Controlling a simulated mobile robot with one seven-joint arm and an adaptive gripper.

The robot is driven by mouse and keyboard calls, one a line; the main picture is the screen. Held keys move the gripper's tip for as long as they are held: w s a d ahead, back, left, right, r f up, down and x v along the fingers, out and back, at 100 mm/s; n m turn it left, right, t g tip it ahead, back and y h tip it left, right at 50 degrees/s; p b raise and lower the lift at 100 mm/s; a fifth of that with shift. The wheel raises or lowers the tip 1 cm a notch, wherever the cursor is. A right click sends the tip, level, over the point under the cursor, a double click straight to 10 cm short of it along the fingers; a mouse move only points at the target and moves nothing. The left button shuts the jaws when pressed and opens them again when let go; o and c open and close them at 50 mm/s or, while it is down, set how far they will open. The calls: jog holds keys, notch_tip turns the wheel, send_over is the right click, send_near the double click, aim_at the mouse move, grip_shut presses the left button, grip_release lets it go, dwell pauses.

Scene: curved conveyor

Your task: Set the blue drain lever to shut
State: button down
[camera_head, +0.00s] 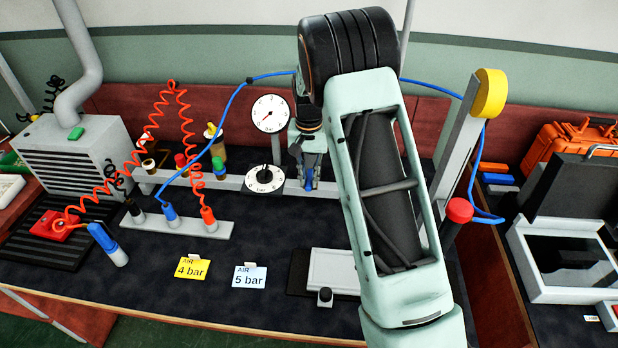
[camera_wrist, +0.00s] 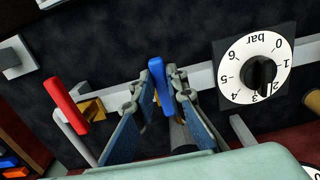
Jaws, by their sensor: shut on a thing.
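The blue drain lever (camera_wrist: 157,82) stands between the two fingers of my gripper (camera_wrist: 161,75) in the wrist view. The fingers are closed on it from both sides. The lever runs roughly crosswise to the grey rail (camera_wrist: 206,78). Its lower part and mount are partly hidden by the fingers. In the head view my gripper (camera_head: 308,165) points down at the back rail, and a bit of the blue lever (camera_head: 309,187) shows at its tips.
A bar dial with a black knob (camera_wrist: 260,74) sits close beside my gripper. A red lever (camera_wrist: 70,108) is on its other side. A round gauge (camera_head: 270,113) stands behind the dial. A blue hose (camera_head: 233,105) arches nearby. Yellow (camera_head: 191,269) and blue (camera_head: 249,277) cards lie in front.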

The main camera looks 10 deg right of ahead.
aim_at(309, 182)
jog(key=c, duration=1.9)
grip_release()
jog(key=shift+c, duration=0.2)
notch_tip(309, 182, up, 12)
